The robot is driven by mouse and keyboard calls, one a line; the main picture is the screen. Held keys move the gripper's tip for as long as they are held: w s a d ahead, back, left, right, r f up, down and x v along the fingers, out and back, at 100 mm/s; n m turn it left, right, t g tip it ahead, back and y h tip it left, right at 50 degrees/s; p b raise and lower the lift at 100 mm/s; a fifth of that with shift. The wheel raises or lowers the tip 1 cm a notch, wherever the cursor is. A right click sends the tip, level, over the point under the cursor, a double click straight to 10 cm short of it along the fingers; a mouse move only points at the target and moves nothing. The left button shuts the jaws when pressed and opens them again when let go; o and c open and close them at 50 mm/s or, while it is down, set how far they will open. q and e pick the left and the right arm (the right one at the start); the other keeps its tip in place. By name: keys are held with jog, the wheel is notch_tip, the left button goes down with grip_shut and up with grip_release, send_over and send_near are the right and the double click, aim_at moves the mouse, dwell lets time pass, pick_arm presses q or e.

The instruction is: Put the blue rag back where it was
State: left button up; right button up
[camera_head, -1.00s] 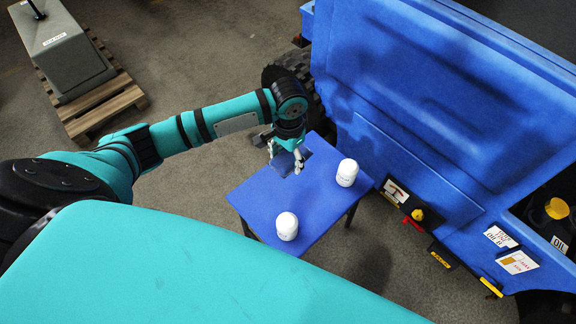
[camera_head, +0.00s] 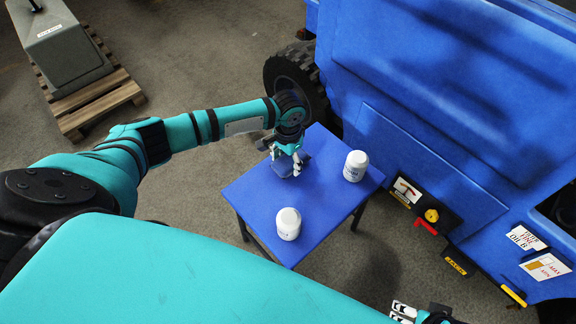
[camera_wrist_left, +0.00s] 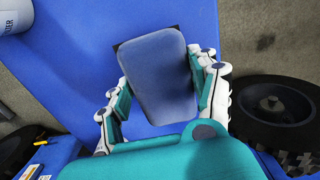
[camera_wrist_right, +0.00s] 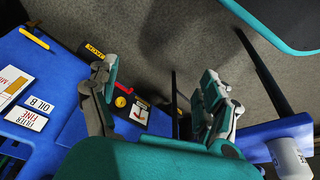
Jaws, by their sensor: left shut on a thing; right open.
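The blue rag (camera_wrist_left: 158,75) is a folded grey-blue pad between the fingers of my left gripper (camera_wrist_left: 160,95) in the left wrist view. My left gripper is shut on it at the far corner of the small blue table (camera_head: 325,220). A dark patch (camera_wrist_left: 117,47) shows at the rag's edge on the table. I cannot tell whether the rag touches the table. In the head view the gripper (camera_head: 288,163) partly hides the rag (camera_head: 281,167). My right gripper (camera_wrist_right: 160,88) is open and empty in the right wrist view; its fingertips show at the head view's bottom edge (camera_head: 403,312).
Two white canisters stand on the table, one near the front (camera_head: 288,224) and one at the right (camera_head: 355,166). A large blue machine (camera_head: 430,90) with a black tyre (camera_head: 296,78) stands close behind. A grey weight (camera_head: 60,55) rests on a wooden pallet (camera_head: 98,105) at the far left.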

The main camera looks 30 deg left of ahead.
pick_arm(q)
notch_tip(320, 180, down, 2)
pick_arm(e)
jog(key=shift+v, duration=1.15)
jog(key=shift+w, duration=0.1)
pick_arm(q)
jog(key=o, duration=1)
jog(key=shift+f, duration=0.1)
jog(key=shift+o, duration=0.2)
